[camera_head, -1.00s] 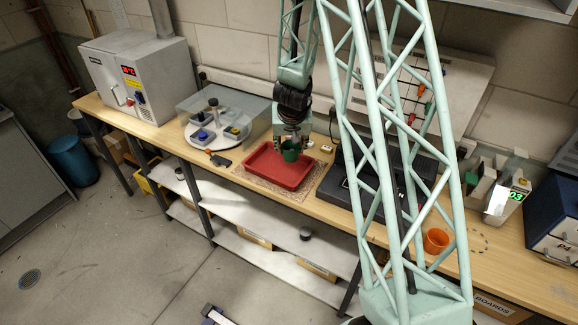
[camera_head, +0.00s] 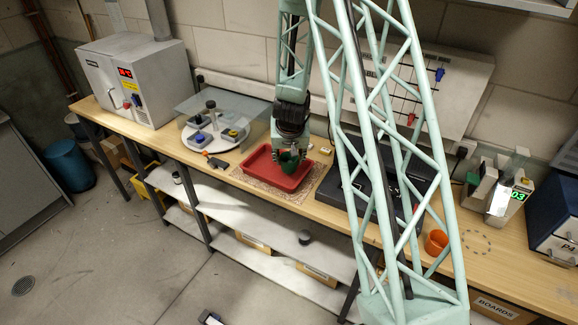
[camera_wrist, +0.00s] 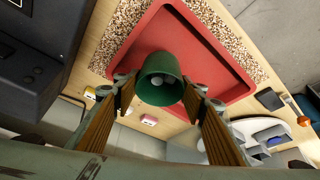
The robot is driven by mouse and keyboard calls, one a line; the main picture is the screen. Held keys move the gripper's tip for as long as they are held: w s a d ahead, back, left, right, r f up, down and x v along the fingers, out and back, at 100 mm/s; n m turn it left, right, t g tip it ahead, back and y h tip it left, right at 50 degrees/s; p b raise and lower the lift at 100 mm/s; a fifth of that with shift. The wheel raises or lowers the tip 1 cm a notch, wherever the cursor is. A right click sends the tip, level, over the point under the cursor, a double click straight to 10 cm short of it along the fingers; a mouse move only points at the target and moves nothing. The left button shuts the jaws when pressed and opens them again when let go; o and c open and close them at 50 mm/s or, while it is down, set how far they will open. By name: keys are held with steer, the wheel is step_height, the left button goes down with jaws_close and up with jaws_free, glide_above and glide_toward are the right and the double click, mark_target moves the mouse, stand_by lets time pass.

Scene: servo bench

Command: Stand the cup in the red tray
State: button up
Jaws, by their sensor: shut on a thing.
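The green cup (camera_head: 289,162) is between the fingers of my gripper (camera_head: 290,156), over the right part of the red tray (camera_head: 261,169). My gripper is shut on it. In the wrist view the cup (camera_wrist: 159,70) has its mouth toward the camera, with a small grey round shape inside. The fingers (camera_wrist: 160,92) lie on either side of it. The red tray (camera_wrist: 228,72) is behind the cup there. I cannot tell whether the cup's base touches the tray floor. The rest of the tray looks empty.
The tray lies on a speckled mat (camera_head: 313,175). A dark case (camera_head: 340,190) is just to its right. A round turntable (camera_head: 187,141) with a clear cover is to its left. An orange cup (camera_head: 436,242) stands farther right on the bench.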

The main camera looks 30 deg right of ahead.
steer(key=shift+f+b, duration=0.35)
steer(key=shift+f, duration=1.2)
steer(key=shift+f, duration=0.2)
steer(key=o, duration=0.9)
steer(key=shift+r, duration=0.15)
steer(key=shift+v, duration=1.15)
steer(key=p+v, duration=0.3)
steer(key=v, duration=0.6)
steer(key=shift+s+r, duration=0.15)
steer(key=shift+r, duration=0.2)
steer(key=shift+a+r, duration=0.15)
